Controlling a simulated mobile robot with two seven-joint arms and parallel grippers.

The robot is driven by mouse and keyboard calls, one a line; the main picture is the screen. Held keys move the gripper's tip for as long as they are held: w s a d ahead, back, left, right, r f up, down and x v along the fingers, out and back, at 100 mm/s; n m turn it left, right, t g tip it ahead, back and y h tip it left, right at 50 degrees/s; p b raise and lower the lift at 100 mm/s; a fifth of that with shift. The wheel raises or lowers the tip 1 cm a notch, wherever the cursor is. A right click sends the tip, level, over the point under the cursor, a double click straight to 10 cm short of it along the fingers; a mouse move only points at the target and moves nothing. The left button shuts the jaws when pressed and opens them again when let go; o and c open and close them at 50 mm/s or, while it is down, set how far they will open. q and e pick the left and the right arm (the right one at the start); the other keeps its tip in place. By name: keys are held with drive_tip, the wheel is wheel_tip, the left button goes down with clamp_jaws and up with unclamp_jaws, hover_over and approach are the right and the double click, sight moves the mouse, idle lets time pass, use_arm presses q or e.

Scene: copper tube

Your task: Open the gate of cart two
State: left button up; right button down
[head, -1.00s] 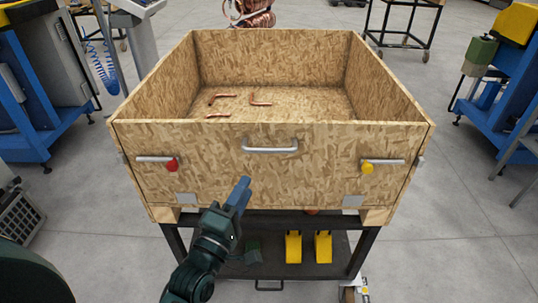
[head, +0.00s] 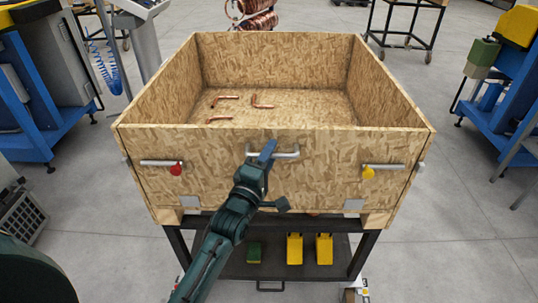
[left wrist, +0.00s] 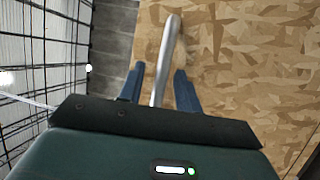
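The cart (head: 385,80) is a chipboard box on a dark frame, and its front panel, the gate (head: 325,180), stands upright. A silver handle (head: 290,155) sits at the gate's top middle. A bar with a red knob (head: 176,169) is on the gate's left, and one with a yellow knob (head: 368,172) is on its right. My left gripper (head: 266,150) is at the handle and covers its left part. In the left wrist view its blue fingers (left wrist: 159,88) are apart, with the handle (left wrist: 166,50) between them. My right gripper is out of view.
Several bent copper tubes (head: 262,103) lie in the cart's box. Yellow blocks (head: 294,248) and a green one (head: 254,252) stand on the lower shelf (head: 275,265). Blue machines stand left (head: 35,110) and right (head: 500,105). The grey floor beside the cart is mostly clear.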

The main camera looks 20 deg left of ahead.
use_arm(q)
clamp_jaws()
idle(0.4)
drive_tip(key=shift+s+f, duration=0.1)
